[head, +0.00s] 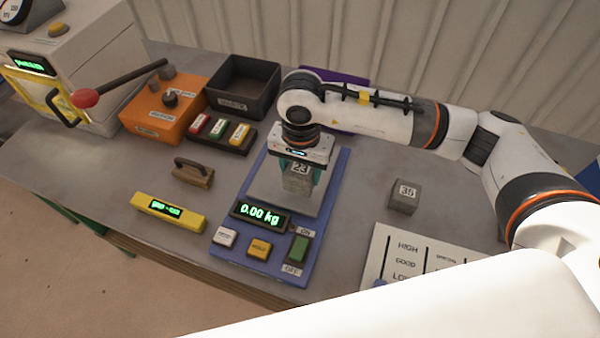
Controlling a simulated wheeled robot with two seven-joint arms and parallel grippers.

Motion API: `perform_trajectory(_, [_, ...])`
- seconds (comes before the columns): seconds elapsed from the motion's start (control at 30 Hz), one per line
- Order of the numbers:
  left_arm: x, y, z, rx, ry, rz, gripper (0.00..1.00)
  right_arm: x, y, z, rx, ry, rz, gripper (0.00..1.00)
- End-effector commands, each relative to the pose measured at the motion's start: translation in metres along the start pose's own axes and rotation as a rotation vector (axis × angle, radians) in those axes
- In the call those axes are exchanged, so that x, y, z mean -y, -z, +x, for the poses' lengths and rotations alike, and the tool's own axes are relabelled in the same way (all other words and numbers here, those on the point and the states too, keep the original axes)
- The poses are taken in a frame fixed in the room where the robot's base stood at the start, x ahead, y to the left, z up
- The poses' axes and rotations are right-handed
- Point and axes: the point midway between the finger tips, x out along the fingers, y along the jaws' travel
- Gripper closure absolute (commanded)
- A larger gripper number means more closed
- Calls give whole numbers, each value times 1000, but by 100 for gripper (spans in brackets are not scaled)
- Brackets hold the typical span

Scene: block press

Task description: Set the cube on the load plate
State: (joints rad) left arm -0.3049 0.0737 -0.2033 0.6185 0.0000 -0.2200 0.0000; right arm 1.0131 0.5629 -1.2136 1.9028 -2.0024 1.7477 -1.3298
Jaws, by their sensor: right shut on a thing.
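My right gripper (301,172) is shut on a grey cube (297,184) with a white label that reads 23. It holds the cube over the grey load plate (263,193) of a blue scale. Whether the cube's underside touches the plate is hard to tell. The scale's display (260,214) reads 0.00 kg. A second grey cube (403,197), labelled 35, stands on the table to the right of the scale. My left gripper is not in view.
A yellow gauge (168,211) and a wooden-handled block (193,173) lie left of the scale. Behind are an orange box (160,124), a dark open bin (262,72) and a tray of coloured blocks (215,135). A white chart (395,255) lies at front right.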

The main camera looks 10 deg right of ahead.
Motion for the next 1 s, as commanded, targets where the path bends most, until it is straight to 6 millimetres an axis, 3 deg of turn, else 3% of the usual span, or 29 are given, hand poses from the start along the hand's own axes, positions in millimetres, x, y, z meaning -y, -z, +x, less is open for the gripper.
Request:
perform_trajectory(0.4, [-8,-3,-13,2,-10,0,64,-1,0,41,1,-2,-1,83])
perform_trajectory(0.77, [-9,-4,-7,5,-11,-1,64,-1,0,46,3,-4,-3,83])
perform_trajectory(0.8, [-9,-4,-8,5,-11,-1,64,0,0,46,2,-2,-2,42])
perform_trajectory(0.9, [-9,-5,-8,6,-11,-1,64,0,0,45,2,-2,-2,26])
perform_trajectory(1.0, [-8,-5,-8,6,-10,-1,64,0,0,45,2,-2,-2,24])
